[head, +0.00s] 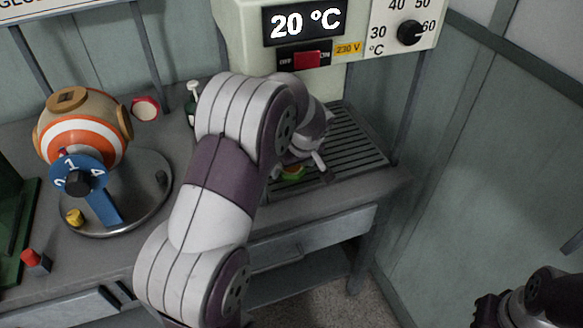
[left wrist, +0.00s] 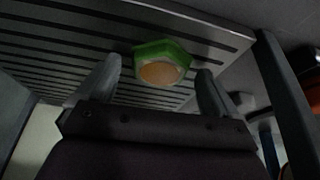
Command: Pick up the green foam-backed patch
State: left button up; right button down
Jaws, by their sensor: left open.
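The green patch (head: 292,173) lies on the slatted grey plate under the press, partly hidden by my left arm in the head view. In the left wrist view the patch (left wrist: 162,66) shows a green angular rim around an orange-tan round middle. My left gripper (left wrist: 160,80) is open, with one finger on each side of the patch; I cannot tell whether they touch it. In the head view my left gripper (head: 305,165) is mostly hidden behind its own wrist. My right gripper (head: 487,308) is at the lower right corner, far from the patch; its jaws are unclear.
The slatted plate (head: 350,145) sits on the grey bench below the press housing (head: 245,40), which reads 20 °C. At left, an orange and white ball (head: 85,145) stands on a round metal base with a blue dial (head: 75,175). A small bottle (head: 191,100) stands behind my left arm.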

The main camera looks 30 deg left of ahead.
pick_arm(q)
jog(key=shift+f, duration=0.1)
jog(key=c, duration=1.1)
jog(key=shift+r, duration=0.2)
